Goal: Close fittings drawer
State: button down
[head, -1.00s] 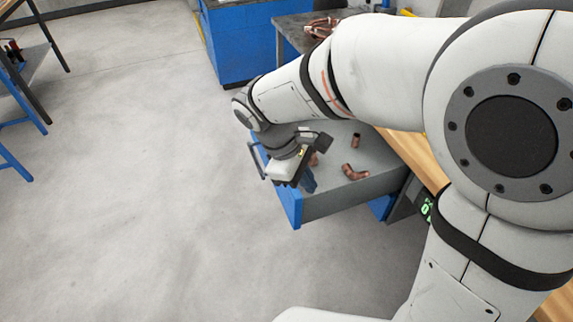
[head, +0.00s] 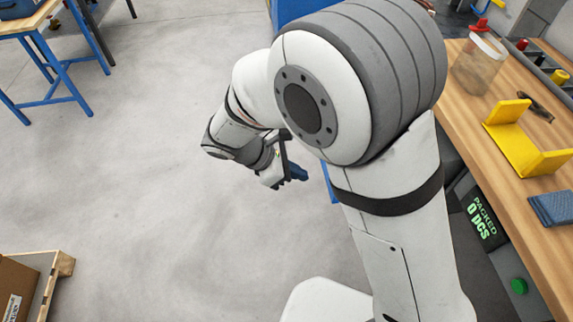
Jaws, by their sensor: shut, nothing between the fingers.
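The fittings drawer is almost wholly hidden behind my arm. Only a narrow blue sliver (head: 330,182), which looks like part of the drawer or its cabinet, shows just right of my gripper. How far the drawer stands open cannot be told now. My gripper (head: 300,173), with dark blue fingers, is shut and empty, left of that blue sliver and apart from it in the picture. The drawer's handle and the copper fittings are out of sight.
A wooden workbench (head: 545,235) runs along the right, with a yellow bracket (head: 515,140), a clear jar (head: 479,65) and a blue cloth (head: 552,208). A pallet with a box (head: 15,285) is at lower left. The floor (head: 140,180) is clear on the left.

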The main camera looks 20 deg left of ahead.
jog(key=w+d, duration=0.1)
jog(key=w+d+f, duration=0.1)
jog(key=d, duration=0.1)
jog(key=w+d, duration=0.1)
jog(key=d, duration=0.1)
jog(key=shift+f, duration=0.35)
jog(key=shift+a, duration=0.1)
